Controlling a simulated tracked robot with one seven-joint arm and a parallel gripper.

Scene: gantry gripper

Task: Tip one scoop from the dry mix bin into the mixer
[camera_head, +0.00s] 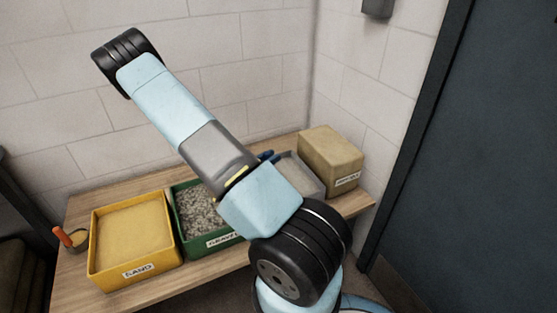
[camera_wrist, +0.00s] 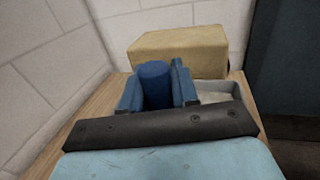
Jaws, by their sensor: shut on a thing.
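In the wrist view my gripper (camera_wrist: 156,90) has its two blue fingers on either side of a dark blue cylinder (camera_wrist: 153,76), which looks like a scoop handle, and it is shut on it. The scoop's bowl is hidden. In the head view a bit of blue shows just beyond my arm. A grey bin (camera_head: 310,182) with pale grey powder, likely the dry mix bin, stands on the bench right of my gripper; it also shows in the wrist view (camera_wrist: 222,87). My arm covers part of it, and its label is hidden. I see no mixer.
A yellow bin labelled sand (camera_head: 100,268) and a green bin of gravel (camera_head: 178,228) stand left on the wooden bench (camera_head: 62,290). An orange-handled tool (camera_head: 63,236) lies beside the sand. A tan block (camera_head: 330,155) stands behind the grey bin. Walls close the back; a dark door (camera_head: 465,170) stands right.

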